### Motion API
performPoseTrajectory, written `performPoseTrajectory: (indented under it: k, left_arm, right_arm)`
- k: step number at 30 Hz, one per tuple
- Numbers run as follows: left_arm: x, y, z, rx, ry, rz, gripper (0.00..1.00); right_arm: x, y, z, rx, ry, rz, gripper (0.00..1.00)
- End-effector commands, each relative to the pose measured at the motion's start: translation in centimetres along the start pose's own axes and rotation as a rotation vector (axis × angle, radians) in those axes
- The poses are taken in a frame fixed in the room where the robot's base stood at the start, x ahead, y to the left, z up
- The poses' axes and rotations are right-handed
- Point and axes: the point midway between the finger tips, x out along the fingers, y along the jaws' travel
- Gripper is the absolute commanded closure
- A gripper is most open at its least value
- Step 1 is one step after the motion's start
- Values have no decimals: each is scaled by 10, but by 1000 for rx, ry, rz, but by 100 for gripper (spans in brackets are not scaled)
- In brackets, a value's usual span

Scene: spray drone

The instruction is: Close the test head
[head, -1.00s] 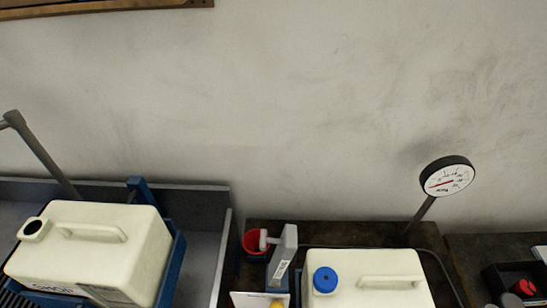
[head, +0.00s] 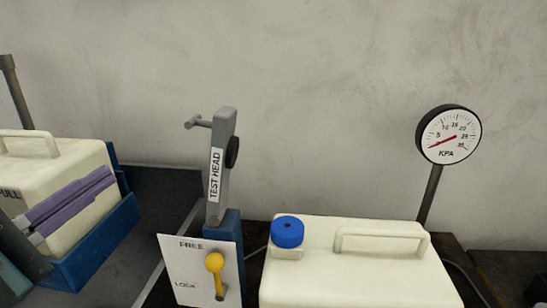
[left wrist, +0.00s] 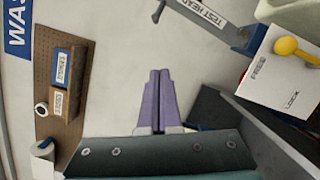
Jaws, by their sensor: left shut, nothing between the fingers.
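The test head (head: 220,165) is a grey arm with a TEST HEAD label, a side peg and a black disc. It stands nearly upright, raised above the capped cream tank (head: 350,270). Part of it shows in the left wrist view (left wrist: 218,22). A white FREE/LOCK panel (head: 180,270) sits below it, with a yellow-knobbed lever (head: 215,263) whose knob is just under FREE. The lever also shows in the left wrist view (left wrist: 286,46). My left gripper (head: 108,178), with purple fingers, is shut and empty, left of the test head and apart from it. My right gripper is not in view.
A pressure gauge (head: 448,134) stands on a post at the right. Another cream tank (head: 60,165) in a blue cradle (head: 95,245) is at the left, behind my left gripper. A pegboard with small boxes (left wrist: 62,85) shows in the left wrist view.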

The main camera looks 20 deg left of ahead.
Motion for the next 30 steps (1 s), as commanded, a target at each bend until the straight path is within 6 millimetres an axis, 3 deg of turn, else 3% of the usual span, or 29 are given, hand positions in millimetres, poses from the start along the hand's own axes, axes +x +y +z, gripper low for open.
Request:
performPoseTrajectory:
  k: [5,18,24,30]
  left_arm:
    - [20,5,2,-3,-4,9,100]
    - [103,6,6,-4,-3,5,100]
    - [107,5,34,-5,-2,3,100]
    - [108,2,41,-2,-2,2,100]
  right_arm:
    - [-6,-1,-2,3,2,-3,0]
    - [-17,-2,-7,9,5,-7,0]
    - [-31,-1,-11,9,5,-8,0]
    - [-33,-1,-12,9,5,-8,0]
